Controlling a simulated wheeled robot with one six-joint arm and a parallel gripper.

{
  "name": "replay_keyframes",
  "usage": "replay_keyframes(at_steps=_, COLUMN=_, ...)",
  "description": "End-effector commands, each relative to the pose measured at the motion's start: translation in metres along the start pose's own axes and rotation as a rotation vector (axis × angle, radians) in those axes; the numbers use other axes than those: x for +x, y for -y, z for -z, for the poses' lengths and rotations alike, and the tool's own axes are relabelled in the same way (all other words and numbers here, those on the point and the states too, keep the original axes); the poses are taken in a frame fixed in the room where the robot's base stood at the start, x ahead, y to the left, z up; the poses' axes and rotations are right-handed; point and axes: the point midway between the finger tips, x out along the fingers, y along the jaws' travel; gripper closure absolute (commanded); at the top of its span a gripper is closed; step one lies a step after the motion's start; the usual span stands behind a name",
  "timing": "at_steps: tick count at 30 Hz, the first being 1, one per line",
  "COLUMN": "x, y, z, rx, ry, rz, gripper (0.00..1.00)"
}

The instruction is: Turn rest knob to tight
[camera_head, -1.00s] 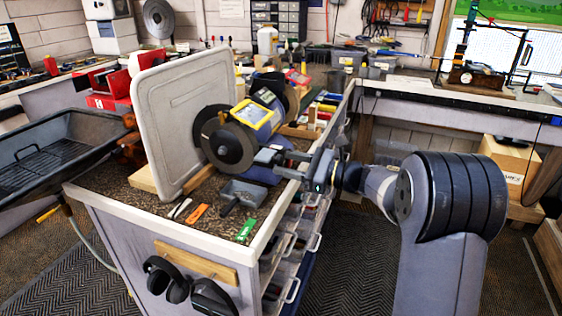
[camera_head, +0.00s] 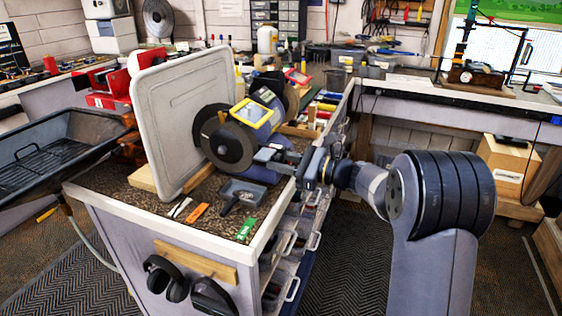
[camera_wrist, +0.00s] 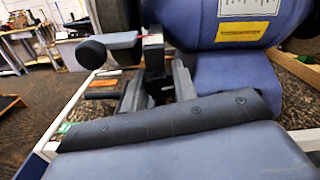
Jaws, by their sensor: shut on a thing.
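The bench grinder (camera_head: 262,117) with its dark round wheel (camera_head: 229,147) stands on the workbench, and its blue body (camera_wrist: 235,90) fills the right of the wrist view. My gripper (camera_head: 264,156) is at the grinder's near side, beside the wheel. In the wrist view my gripper (camera_wrist: 157,88) has its fingers closed around a small part at the foot of an upright grey metal bracket (camera_wrist: 153,52). This part appears to be the rest knob; the fingers mostly hide it, and its turn angle cannot be read. A black rounded piece (camera_wrist: 91,53) sits left of the bracket, apart from the fingers.
A large pale panel (camera_head: 168,120) stands left of the grinder. A grey scoop-like tray (camera_head: 243,191), an orange piece (camera_head: 198,211) and a green piece (camera_head: 246,228) lie on the bench. Ear muffs (camera_head: 166,279) hang at the front. Open drawers (camera_head: 290,262) jut out below my gripper.

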Motion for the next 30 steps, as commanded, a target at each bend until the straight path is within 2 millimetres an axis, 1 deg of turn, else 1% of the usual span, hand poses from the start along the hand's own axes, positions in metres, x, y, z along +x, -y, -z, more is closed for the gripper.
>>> replay_keyframes(at_steps=5, x=-0.0001, y=0.0009, z=-0.0029, rx=0.033, ry=-0.001, rz=0.0, gripper=0.96)
replay_keyframes(at_steps=12, x=-0.0002, y=0.0016, z=-0.0042, rx=0.191, ry=-0.002, rz=0.0, gripper=0.96)
replay_keyframes(at_steps=16, x=-0.0002, y=0.0015, z=-0.0027, rx=0.253, ry=-0.001, rz=0.0, gripper=0.96)
replay_keyframes(at_steps=28, x=-0.0002, y=0.0008, z=0.0003, rx=0.279, ry=0.0, rz=0.0, gripper=0.96)
replay_keyframes(at_steps=29, x=-0.0002, y=0.0008, z=0.0003, rx=0.279, ry=0.0, rz=0.0, gripper=0.71)
replay_keyframes(at_steps=30, x=-0.0002, y=0.0008, z=0.0003, rx=0.278, ry=0.0, rz=0.0, gripper=0.67)
